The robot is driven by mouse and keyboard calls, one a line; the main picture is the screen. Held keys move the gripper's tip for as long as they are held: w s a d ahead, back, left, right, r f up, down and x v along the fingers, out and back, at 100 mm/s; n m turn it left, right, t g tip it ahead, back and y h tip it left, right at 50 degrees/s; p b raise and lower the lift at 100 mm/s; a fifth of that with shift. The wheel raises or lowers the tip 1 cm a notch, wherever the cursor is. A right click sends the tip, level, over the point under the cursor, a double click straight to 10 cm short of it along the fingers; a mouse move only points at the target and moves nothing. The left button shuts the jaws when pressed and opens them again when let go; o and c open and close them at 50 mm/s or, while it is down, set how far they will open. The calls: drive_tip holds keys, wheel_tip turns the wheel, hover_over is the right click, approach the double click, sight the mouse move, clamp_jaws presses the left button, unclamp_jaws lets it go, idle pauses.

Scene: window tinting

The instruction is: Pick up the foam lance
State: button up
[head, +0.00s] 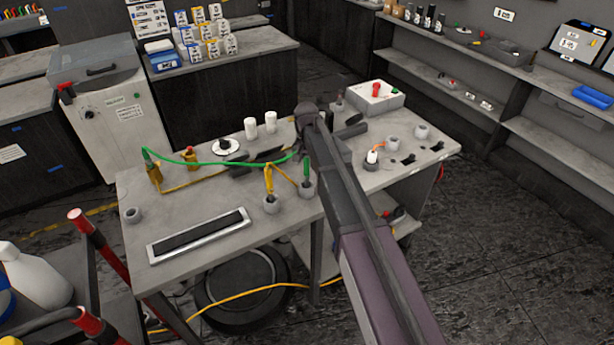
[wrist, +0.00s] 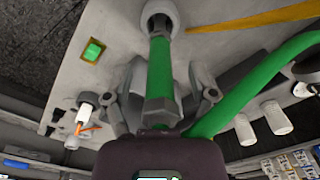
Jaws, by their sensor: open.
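What I take for the foam lance is a green rod with a grey end (wrist: 159,68), standing in a grey round holder (wrist: 170,12) in the wrist view. In the head view its green part (head: 307,168) stands upright in the holder on the workbench (head: 215,205), just below the end of my arm. My gripper (wrist: 165,88) is open, with one finger on each side of the rod. I cannot tell whether the fingers touch it. A green hose (wrist: 255,90) runs close beside the right finger. My arm hides part of the bench in the head view.
A yellow-handled tool stands in a nearby holder (head: 271,204). White cylinders (head: 270,122) stand behind. A framed dark strip (head: 198,236) lies at the bench front. A white box with a red knob (head: 374,97) sits at the back right. Open floor lies to the right.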

idle(0.3)
clamp_jaws()
drive_tip(key=shift+r, duration=0.2)
wheel_tip(320, 180, up, 10)
drive_tip(key=p, duration=1)
drive_tip(key=shift+f, duration=0.3)
idle(0.6)
